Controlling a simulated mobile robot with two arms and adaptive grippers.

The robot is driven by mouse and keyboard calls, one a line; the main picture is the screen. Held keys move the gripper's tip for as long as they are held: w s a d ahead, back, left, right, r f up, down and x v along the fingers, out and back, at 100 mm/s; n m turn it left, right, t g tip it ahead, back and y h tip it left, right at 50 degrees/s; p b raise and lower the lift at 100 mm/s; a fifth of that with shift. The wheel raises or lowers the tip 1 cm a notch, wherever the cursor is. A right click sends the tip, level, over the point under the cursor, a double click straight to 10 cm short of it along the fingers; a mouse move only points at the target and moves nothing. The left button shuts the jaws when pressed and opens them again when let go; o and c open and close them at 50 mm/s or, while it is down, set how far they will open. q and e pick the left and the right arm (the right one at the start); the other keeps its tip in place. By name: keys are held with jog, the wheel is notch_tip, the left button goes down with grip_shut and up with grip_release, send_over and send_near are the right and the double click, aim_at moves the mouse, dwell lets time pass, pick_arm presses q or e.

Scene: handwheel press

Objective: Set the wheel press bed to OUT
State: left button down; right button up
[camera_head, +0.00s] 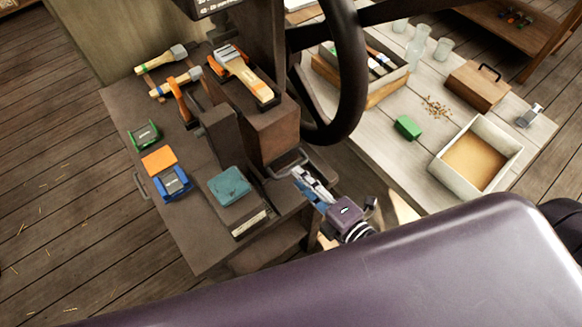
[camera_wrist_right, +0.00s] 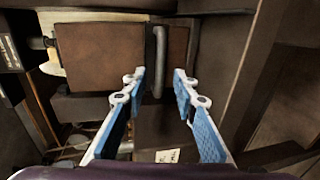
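The wheel press stands at the top middle, with its large dark handwheel (camera_head: 350,75) to the right of its column. A grey metal bar handle (camera_head: 290,165) sits low at the foot of the press. It also shows in the right wrist view (camera_wrist_right: 158,50), upright on a brown panel (camera_wrist_right: 105,55). My right gripper (camera_head: 303,180) is just beside this handle. In the wrist view its two blue-padded fingers (camera_wrist_right: 157,80) are spread, with the handle's lower end between or just beyond the tips; contact cannot be told. My left gripper is not in view.
The bench (camera_head: 200,245) holds a teal pad (camera_head: 229,185) on a block, green (camera_head: 145,133) and blue (camera_head: 173,184) tools, and mallets (camera_head: 165,58). On the pale table at right are an open tray (camera_head: 445,172), a green block (camera_head: 407,127) and a wooden case (camera_head: 476,87).

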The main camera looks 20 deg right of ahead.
aim_at(291, 169)
jog(key=shift+p+x, duration=0.35)
jog(key=shift+x, duration=2.15)
grip_shut()
